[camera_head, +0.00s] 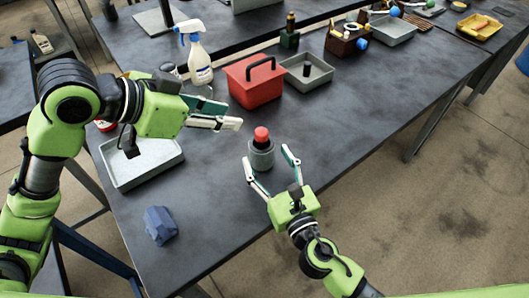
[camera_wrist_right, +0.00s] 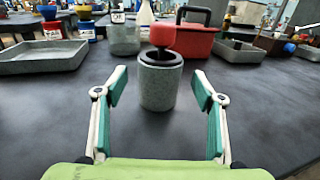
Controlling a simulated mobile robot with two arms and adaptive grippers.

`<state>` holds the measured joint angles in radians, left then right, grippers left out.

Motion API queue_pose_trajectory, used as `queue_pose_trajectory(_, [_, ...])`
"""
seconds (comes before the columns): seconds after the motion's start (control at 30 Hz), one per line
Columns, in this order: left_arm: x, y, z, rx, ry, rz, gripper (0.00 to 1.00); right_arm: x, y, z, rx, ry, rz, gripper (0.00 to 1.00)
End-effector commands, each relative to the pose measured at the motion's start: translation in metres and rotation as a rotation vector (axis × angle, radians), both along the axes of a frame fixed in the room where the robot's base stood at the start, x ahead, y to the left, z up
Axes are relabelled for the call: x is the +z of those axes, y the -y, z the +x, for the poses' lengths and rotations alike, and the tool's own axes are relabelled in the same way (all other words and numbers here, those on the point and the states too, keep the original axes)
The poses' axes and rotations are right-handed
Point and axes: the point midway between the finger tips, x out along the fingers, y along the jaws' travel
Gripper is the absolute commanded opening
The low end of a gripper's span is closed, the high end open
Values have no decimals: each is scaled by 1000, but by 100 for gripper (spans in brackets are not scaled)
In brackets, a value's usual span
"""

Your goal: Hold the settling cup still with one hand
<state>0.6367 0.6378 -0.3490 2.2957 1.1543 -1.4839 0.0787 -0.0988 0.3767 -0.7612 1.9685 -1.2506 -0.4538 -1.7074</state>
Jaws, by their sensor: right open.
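The settling cup (camera_head: 261,157) is a grey speckled cylinder with a dark rim, upright on the dark bench. A red rounded piece (camera_head: 262,134) sits at its top. The cup also shows in the right wrist view (camera_wrist_right: 160,85), centred just beyond the fingers. My right gripper (camera_head: 269,162) is open, with its fingertips to either side of the cup; in the wrist view gaps show on both sides. My left gripper (camera_head: 236,115) is above the bench, up and left of the cup, with its fingers apart and nothing seen between them.
A red box with a black handle (camera_head: 254,87) and a grey tray (camera_head: 307,75) stand behind the cup. A white spray bottle (camera_head: 199,66) is farther left. A pale tray (camera_head: 121,178) lies left, a blue faceted block (camera_head: 160,225) front left. The bench right of the cup is clear.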

Motion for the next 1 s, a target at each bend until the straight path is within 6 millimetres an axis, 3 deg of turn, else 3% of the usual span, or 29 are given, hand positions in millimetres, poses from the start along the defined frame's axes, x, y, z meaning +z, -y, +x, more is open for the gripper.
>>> queue_pose_trajectory(0.2, [0,0,0,0,0,0,28,0,-8,21,0,-1,1,63])
queue_pose_trajectory(0.57, [0,0,0,0,0,0,28,0,-10,24,1,-1,1,63])
queue_pose_trajectory(0.7, [0,0,0,0,0,0,28,0,-10,24,0,-1,1,26])
queue_pose_trajectory(0.77, [0,0,0,0,0,0,28,0,-10,24,1,-1,1,13])
queue_pose_trajectory(1.0, [0,0,0,0,0,0,28,0,-10,24,0,-1,1,13])
